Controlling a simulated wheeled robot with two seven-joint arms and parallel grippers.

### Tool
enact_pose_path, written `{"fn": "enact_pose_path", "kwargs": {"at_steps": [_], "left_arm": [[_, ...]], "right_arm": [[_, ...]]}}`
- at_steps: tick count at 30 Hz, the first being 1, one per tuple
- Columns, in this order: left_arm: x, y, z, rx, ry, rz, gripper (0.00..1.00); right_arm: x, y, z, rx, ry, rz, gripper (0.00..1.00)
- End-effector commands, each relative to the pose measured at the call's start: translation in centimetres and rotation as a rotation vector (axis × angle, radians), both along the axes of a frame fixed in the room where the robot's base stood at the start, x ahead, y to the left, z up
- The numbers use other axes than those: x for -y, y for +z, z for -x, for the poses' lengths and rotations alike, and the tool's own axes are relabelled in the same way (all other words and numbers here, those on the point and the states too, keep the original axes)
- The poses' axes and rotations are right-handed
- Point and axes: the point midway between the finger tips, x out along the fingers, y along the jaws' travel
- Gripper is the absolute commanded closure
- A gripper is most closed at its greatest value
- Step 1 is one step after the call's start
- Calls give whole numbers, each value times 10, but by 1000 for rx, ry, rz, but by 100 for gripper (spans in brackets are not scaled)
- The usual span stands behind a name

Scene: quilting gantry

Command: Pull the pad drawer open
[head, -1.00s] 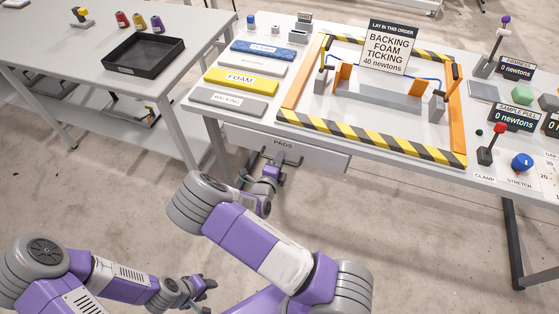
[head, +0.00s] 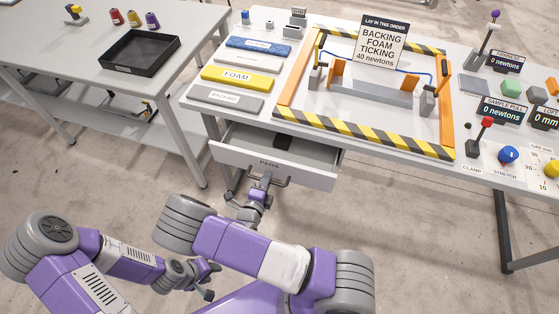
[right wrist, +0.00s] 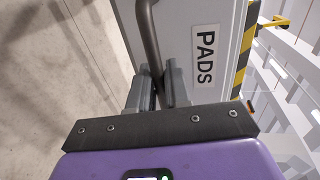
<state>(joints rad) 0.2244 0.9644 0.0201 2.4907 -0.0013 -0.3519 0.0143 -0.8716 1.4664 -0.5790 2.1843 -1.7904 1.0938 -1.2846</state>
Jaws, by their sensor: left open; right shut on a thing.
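The pad drawer (head: 305,174), labelled PADS, stands partly open under the table, and a dark item (head: 283,142) lies inside it. In the right wrist view the drawer front (right wrist: 205,40) fills the upper middle. My right gripper (head: 264,184) is shut on the dark bar handle (head: 284,182) of the drawer. In the right wrist view its two fingers (right wrist: 158,88) close around the handle (right wrist: 149,35). My left gripper (head: 207,280) is open and empty, low in front of the table and apart from the drawer.
The white table (head: 205,121) above the drawer bears labelled pads, a striped frame (head: 375,133) and a sign (head: 381,42). A second table at left holds a black tray (head: 140,53). Bare floor lies in front of the drawer.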

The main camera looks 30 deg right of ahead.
Motion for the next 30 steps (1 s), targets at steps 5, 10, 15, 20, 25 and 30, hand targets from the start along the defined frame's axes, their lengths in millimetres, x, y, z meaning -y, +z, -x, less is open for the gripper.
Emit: {"fn": "enact_pose_path", "kwargs": {"at_steps": [5,10,15,20,25,30], "left_arm": [[0,14,0,0,1,0,57],[0,19,0,0,1,0,57],[0,22,0,0,1,0,57],[0,23,0,0,1,0,57],[0,23,0,0,1,0,57],[0,23,0,0,1,0,57]], "right_arm": [[-39,2,31,-2,15,4,100],[-64,1,56,-2,15,3,100],[-80,1,74,0,13,3,100],[-89,0,83,0,11,4,100],[-92,0,86,0,11,4,100],[-93,0,86,1,11,4,100]]}}
